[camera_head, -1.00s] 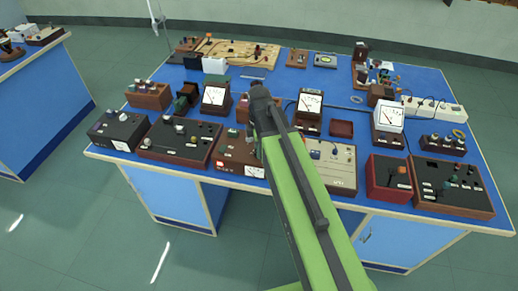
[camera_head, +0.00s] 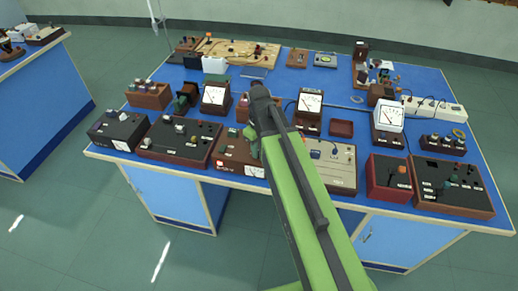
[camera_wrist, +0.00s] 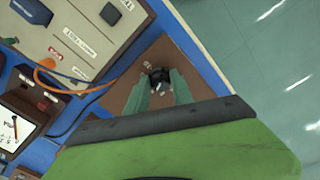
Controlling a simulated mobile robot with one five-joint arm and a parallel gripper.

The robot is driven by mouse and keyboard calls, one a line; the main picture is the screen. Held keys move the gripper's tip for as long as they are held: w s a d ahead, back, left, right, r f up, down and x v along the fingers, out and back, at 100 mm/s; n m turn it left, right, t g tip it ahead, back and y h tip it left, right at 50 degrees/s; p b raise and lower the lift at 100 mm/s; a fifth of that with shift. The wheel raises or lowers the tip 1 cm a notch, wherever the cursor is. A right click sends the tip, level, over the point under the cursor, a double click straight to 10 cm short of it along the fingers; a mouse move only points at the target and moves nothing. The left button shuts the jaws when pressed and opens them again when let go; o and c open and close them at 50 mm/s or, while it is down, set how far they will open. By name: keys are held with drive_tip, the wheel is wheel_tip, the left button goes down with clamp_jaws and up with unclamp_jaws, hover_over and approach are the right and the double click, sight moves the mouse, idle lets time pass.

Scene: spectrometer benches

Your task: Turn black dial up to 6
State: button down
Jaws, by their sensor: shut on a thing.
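The black dial (camera_wrist: 159,76) sits on the brown panel of an instrument box (camera_wrist: 181,56) in the wrist view, with a small white mark showing on it. My gripper (camera_wrist: 158,84) has its two green fingers on either side of the dial, shut on it. The numbers around the dial are too small to read. In the head view the brown box (camera_head: 229,151) stands at the front edge of the blue bench (camera_head: 345,73). My arm covers its right part and hides the dial there.
A pale grey instrument (camera_head: 340,172) stands just right of my arm, and a dark brown box with knobs (camera_head: 178,141) stands to the left. A cream box with an orange cable (camera_wrist: 62,38) is close beside the panel in the wrist view. Meters stand behind.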

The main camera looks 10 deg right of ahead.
drive_tip(key=m, duration=0.3)
drive_tip(key=shift+s+m, duration=0.1)
drive_tip(key=shift+m, duration=2.2)
drive_tip(key=c, duration=1.1)
unclamp_jaws()
drive_tip(key=shift+a, duration=0.1)
wheel_tip(320, 180, up, 17)
drive_tip(key=p, duration=1.7)
drive_tip(key=shift+r, duration=0.2)
